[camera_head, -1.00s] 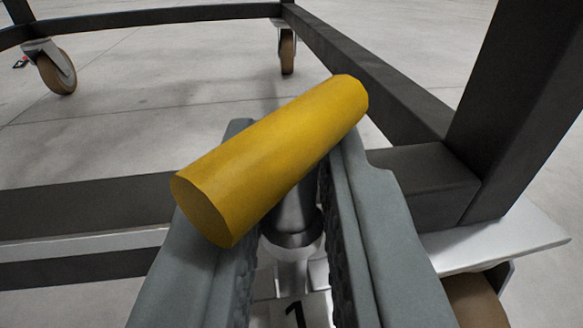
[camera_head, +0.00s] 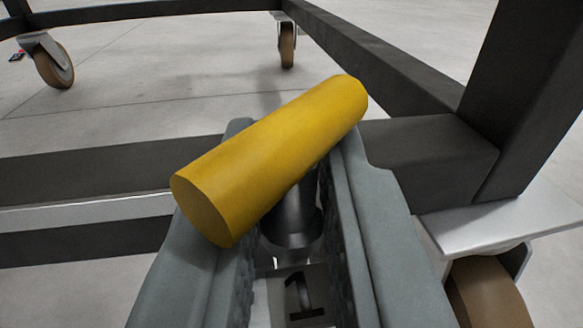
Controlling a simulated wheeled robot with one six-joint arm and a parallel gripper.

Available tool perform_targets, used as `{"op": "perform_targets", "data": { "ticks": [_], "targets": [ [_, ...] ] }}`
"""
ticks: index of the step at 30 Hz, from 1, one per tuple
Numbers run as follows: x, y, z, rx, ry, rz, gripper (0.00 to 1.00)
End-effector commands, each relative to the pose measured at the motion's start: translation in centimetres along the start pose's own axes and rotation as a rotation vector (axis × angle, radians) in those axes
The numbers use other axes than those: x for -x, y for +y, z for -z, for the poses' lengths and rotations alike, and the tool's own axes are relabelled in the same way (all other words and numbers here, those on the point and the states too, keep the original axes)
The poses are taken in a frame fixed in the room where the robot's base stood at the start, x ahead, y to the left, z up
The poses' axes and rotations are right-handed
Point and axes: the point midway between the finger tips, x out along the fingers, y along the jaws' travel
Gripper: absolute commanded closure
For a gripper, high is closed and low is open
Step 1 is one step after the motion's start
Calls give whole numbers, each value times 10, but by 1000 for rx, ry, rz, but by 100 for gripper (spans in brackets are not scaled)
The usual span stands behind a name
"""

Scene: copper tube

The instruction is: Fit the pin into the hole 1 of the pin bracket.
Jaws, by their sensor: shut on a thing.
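The pin has a thick yellow cylindrical handle (camera_head: 270,160) lying slantwise across the top of my gripper. Its dark metal shaft (camera_head: 292,222) runs down between the fingers. My gripper (camera_head: 285,195) is shut on the pin, with a grey finger on each side of the shaft. Below the shaft, between the fingers, a light plate with a black "1" (camera_head: 300,298) shows, apparently part of the pin bracket. The hole and the pin's lower tip are hidden, so I cannot tell whether the tip is in the hole.
A dark frame surrounds the spot, with a horizontal beam (camera_head: 90,180) behind the gripper and an upright post (camera_head: 530,80) at right. A caster wheel (camera_head: 490,292) sits close at lower right. Farther casters (camera_head: 48,62) stand on the open grey floor.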

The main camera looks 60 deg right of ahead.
Motion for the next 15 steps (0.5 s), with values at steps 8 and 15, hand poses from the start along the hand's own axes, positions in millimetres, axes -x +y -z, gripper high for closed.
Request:
{"op": "perform_targets", "data": {
  "ticks": [8,15],
  "targets": [
    [0,0,-6,0,0,0,100],
    [0,0,-5,0,0,0,60]
  ]
}}
